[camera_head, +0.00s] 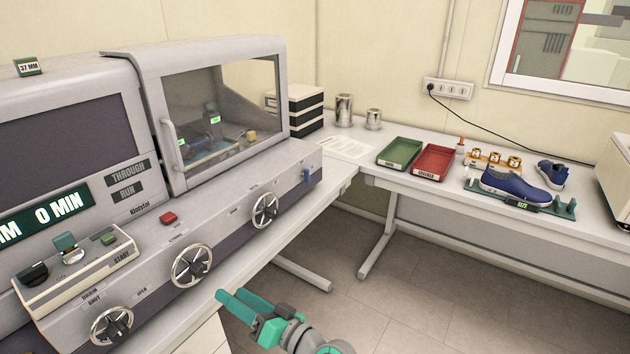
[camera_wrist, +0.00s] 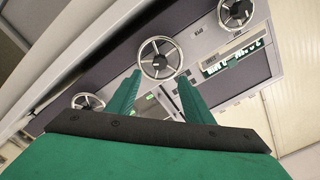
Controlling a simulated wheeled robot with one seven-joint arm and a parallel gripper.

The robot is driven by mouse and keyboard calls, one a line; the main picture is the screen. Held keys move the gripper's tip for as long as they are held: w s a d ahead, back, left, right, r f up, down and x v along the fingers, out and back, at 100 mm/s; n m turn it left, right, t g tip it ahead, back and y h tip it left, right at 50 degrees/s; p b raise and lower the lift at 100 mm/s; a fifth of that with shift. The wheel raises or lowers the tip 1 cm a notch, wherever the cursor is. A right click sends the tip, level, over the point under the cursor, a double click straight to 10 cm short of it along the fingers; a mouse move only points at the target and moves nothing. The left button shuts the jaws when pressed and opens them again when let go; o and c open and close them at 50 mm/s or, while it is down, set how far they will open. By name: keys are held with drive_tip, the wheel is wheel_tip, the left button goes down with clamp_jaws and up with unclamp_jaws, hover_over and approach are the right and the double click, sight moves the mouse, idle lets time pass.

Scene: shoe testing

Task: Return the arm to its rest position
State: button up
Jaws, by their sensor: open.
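My gripper (camera_head: 238,300) is at the bottom middle of the head view, in front of the grey testing machine (camera_head: 230,195). Its green fingers point left, toward the machine's front edge. In the wrist view the two green fingers (camera_wrist: 156,95) stand apart with nothing held between them. Beyond them are the machine's front panel and a handwheel (camera_wrist: 159,57). The gripper appears apart from the machine, though the exact gap cannot be told.
The machine's front carries several handwheels (camera_head: 191,265) and a red button (camera_head: 168,218). The bench (camera_head: 400,183) at the right holds a green tray (camera_head: 400,152), a red tray (camera_head: 434,161) and a blue shoe (camera_head: 514,187) on a stand. Open floor (camera_head: 410,280) lies right of my gripper.

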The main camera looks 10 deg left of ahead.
drive_tip(key=s+d+f+m+t+h, duration=0.2)
drive_tip(key=d+f+m+t+h, duration=0.15)
drive_tip(key=f, duration=0.35)
drive_tip(key=s+d+f+m+t+h, duration=0.1)
drive_tip(key=d+f+m+t+h, duration=0.2)
drive_tip(key=f, duration=0.4)
drive_tip(key=s+d+f+m+h, duration=0.2)
drive_tip(key=s+d+f+h, duration=0.55)
drive_tip(key=s+d, duration=0.5)
drive_tip(key=s+d+r+n+t+h, duration=0.1)
drive_tip(key=s+d+r, duration=0.2)
drive_tip(key=s, duration=0.5)
drive_tip(key=s+d+r+n+t+h, duration=0.1)
drive_tip(key=s+d, duration=0.3)
drive_tip(key=s, duration=0.5)
drive_tip(key=shift+s+d+r+n+h, duration=0.15)
drive_tip(key=shift+r+n+h, duration=0.15)
drive_tip(key=shift+r+n, duration=0.55)
drive_tip(key=c, duration=0.4)
